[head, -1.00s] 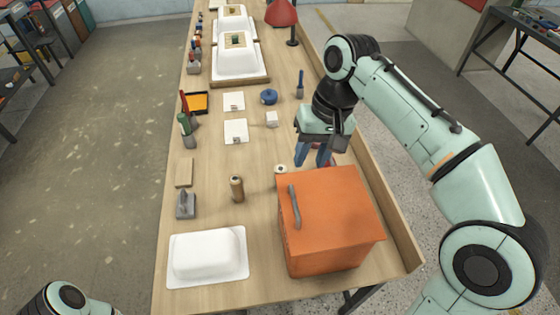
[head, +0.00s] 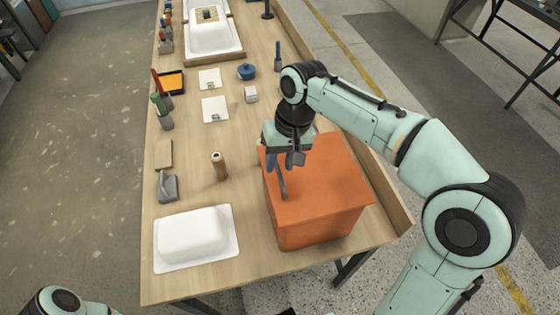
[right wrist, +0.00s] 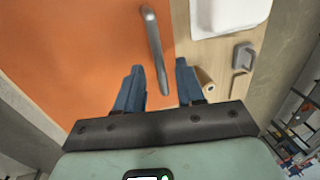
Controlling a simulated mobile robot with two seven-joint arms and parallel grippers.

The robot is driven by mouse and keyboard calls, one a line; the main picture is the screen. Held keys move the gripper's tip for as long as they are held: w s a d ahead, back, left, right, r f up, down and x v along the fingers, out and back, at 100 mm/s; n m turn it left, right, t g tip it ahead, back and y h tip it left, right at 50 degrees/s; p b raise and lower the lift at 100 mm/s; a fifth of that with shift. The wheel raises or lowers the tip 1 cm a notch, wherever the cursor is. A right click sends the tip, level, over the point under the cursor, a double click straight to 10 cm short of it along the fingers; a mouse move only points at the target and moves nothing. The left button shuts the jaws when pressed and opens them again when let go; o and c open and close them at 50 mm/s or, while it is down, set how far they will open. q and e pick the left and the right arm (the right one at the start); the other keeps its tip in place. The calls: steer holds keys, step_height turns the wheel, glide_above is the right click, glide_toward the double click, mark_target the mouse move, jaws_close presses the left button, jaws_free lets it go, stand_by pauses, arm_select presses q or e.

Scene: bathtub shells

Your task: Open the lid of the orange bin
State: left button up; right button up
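The orange bin (head: 325,205) stands at the near right end of the workbench with its lid (head: 325,170) shut. A grey bar handle (head: 281,182) runs along the lid's left side; it also shows in the right wrist view (right wrist: 154,50). My right gripper (head: 277,168) is above the left part of the lid, at the far end of the handle.
A white tub shell (head: 195,237) lies left of the bin. A brown cylinder (head: 219,166) and a grey tool (head: 167,187) stand beyond it. Blue pot (head: 247,72), white cards and bottles are farther back. A raised ledge (head: 385,190) runs along the bench's right edge.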

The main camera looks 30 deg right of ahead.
steer(key=shift+f, duration=0.1)
jaws_close()
